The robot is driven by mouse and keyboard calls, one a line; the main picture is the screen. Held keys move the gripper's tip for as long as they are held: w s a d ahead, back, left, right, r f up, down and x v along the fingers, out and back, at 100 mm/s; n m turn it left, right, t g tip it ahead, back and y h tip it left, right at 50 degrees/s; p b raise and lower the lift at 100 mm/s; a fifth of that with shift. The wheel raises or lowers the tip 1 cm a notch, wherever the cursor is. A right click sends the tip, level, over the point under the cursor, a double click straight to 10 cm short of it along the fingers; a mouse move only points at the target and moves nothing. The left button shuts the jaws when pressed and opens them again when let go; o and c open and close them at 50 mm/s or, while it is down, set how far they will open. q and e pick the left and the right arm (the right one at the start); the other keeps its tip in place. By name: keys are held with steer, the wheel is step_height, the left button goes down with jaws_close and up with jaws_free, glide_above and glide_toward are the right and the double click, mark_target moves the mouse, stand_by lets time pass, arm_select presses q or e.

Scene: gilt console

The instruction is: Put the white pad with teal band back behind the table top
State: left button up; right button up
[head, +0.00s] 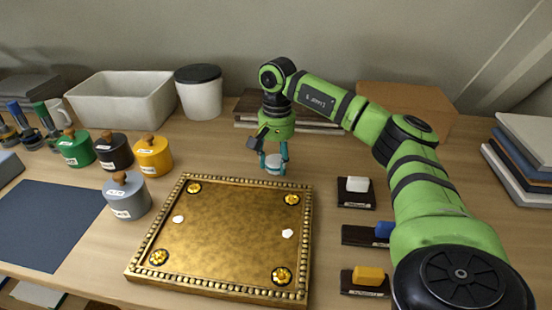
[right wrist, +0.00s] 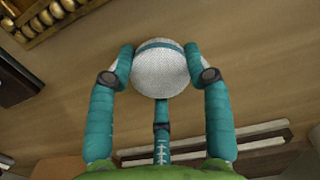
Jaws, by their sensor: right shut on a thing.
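The white pad with teal band (head: 273,168) is just behind the far edge of the gilt table top (head: 235,230) in the head view. My right gripper (head: 273,158) points down and is shut on the pad. In the right wrist view, its teal fingers grip the round, textured white pad (right wrist: 158,76) from both sides, and the teal band crosses it near the top. I cannot tell whether the pad touches the bench. The gilt table top lies flat, with a beaded rim, gold rosettes at its corners and two white spots on it. My left gripper is not in view.
Blocks on dark bases, white (head: 357,184), blue (head: 382,230) and yellow (head: 368,275), line the right side. Several knobbed pots, including a grey one (head: 127,200), stand left. A white bin (head: 122,100), lidded tub (head: 199,98) and cardboard box (head: 410,100) stand behind.

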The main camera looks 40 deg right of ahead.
mark_target(276, 158)
steer(key=o, duration=0.9)
steer(key=shift+f, duration=0.1)
steer(key=shift+o, duration=1)
steer(key=r, duration=0.9)
steer(key=shift+w+d+r+p, duration=0.15)
steer(key=shift+d+r+p, duration=0.05)
steer(key=shift+r+p, duration=0.15)
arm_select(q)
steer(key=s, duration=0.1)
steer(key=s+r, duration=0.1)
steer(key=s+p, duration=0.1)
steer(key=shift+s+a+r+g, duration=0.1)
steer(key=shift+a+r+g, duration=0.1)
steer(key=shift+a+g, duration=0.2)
arm_select(e)
step_height(276, 158, up, 3)
steer(key=shift+f, duration=0.2)
